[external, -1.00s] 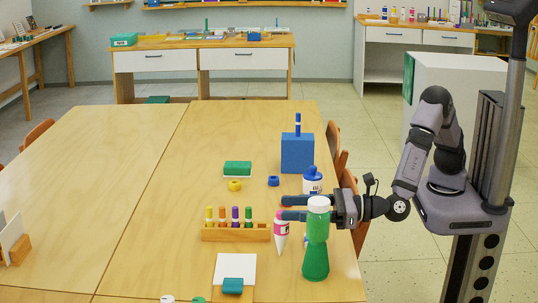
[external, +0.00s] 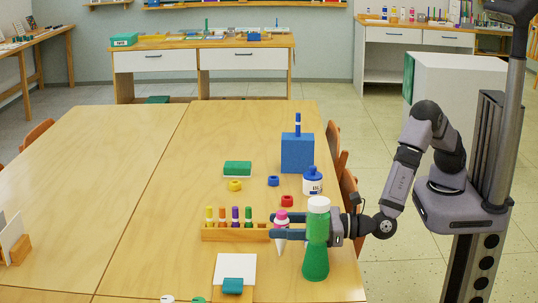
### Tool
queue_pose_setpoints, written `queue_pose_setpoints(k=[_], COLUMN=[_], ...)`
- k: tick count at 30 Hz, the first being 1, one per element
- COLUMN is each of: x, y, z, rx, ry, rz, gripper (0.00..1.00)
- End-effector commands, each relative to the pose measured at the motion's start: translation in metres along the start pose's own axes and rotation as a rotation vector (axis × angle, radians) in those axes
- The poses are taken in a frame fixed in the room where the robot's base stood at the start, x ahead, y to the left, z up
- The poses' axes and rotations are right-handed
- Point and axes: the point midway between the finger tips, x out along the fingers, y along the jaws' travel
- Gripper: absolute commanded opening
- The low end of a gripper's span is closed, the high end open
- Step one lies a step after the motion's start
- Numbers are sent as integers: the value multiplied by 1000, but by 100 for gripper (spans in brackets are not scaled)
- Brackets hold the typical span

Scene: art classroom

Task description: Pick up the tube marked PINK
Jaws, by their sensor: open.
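The tube with a pink top (external: 281,214) stands upright near the right edge of the long table, its white lower part tapering down. My gripper (external: 276,226) is open and low at the tube, reaching in from the right. One finger crosses in front of the tube and hides its label band. The other finger's tip shows just left of the pink top, behind it, so the fingers appear to straddle the tube. I cannot tell whether either finger touches it. A green bottle with a white cap (external: 316,255) stands in front of my gripper and hides part of it.
A wooden rack (external: 222,234) with several coloured tubes stands just left. A white card (external: 235,268) is in front. The table's left side is mostly clear.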

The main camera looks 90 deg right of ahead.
Motion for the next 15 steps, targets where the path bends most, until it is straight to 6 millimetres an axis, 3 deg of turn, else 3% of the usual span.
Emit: queue_pose_setpoints(k=[9, 15], x=[38, 45], y=[0, 0], z=[0, 0], rx=[0, 0], ry=[0, -1], rz=[-3, -1], gripper=[51, 51])
